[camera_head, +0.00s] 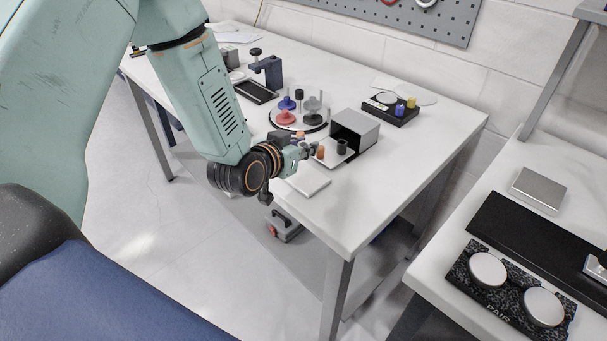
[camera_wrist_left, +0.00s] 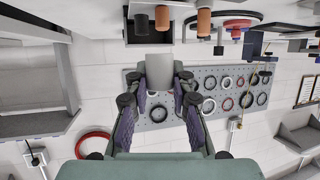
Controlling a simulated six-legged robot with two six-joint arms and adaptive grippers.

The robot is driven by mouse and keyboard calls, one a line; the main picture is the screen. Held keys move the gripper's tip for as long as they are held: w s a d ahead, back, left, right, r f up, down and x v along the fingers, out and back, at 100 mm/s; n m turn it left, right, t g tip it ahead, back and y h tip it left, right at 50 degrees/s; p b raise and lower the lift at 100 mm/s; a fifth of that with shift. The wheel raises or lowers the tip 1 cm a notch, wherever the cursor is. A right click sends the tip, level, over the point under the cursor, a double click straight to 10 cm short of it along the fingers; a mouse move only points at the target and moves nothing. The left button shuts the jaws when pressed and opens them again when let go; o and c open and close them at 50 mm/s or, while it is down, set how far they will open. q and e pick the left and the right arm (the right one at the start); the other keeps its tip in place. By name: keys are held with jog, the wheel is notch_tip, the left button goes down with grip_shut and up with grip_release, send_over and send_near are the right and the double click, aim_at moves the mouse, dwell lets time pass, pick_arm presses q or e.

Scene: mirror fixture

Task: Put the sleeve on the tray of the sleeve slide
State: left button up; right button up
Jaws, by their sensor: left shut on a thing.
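My left gripper (camera_head: 311,150) reaches in beside the sleeve slide, a grey box (camera_head: 363,128) with a pale tray (camera_head: 335,160) out at its front. In the wrist view, the left gripper (camera_wrist_left: 160,95) is shut on a plain grey piece that looks like the sleeve (camera_wrist_left: 159,68). A dark cylinder (camera_head: 342,147) and a copper cylinder (camera_head: 320,153) show at the tray in the head view. The wrist view, upside down, shows a dark cylinder (camera_wrist_left: 141,25) and two copper ones (camera_wrist_left: 204,23). The held piece is hard to make out in the head view. My right gripper is not in view.
A round stand with coloured pieces (camera_head: 298,118) is behind the gripper. A black block with small jars (camera_head: 390,108) stands behind the slide. A pale flat plate (camera_head: 308,182) lies at the bench's front edge. The bench is clear to the slide's right.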

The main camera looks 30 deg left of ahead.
aim_at(304, 180)
pick_arm(q)
notch_tip(304, 180, down, 3)
jog(key=shift+w+f, duration=0.15)
jog(key=shift+f, duration=0.05)
notch_tip(304, 180, down, 3)
jog(key=shift+r, duration=0.1)
jog(key=shift+f, duration=0.3)
jog(key=shift+f+b, duration=0.3)
jog(key=shift+b, duration=0.15)
jog(key=o, duration=0.7)
jog(key=shift+o, duration=0.2)
jog(key=shift+r, duration=0.1)
jog(key=shift+d+p+v, duration=0.15)
jog(key=shift+p+v, duration=0.05)
jog(key=shift+v, duration=1.75)
jog(key=shift+d+p+v, duration=0.1)
jog(key=shift+p+v, duration=0.05)
jog(key=shift+v, duration=1.85)
